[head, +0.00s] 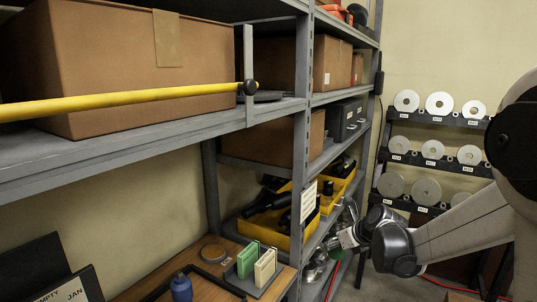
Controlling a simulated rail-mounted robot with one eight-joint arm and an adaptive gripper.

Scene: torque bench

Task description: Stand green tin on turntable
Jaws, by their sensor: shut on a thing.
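My gripper (346,239) is at the right end of the lower shelves, small in the head view. Its fingers are shut, and a small patch of green, seemingly the green tin (336,254), shows just below the fingertips. Most of the tin is hidden or too small to make out, and its tilt cannot be told. A low round disc (213,253) lies on the wooden bench at the lower middle, well left of my gripper. It may be the turntable, but I cannot tell for sure.
A green block and a cream block (265,268) stand in a grey holder on the bench, near a blue bottle (181,288). Yellow bins (268,226) with dark items fill a low shelf. A yellow bar (120,101) crosses the upper shelf. Weight discs (426,191) hang on the right wall.

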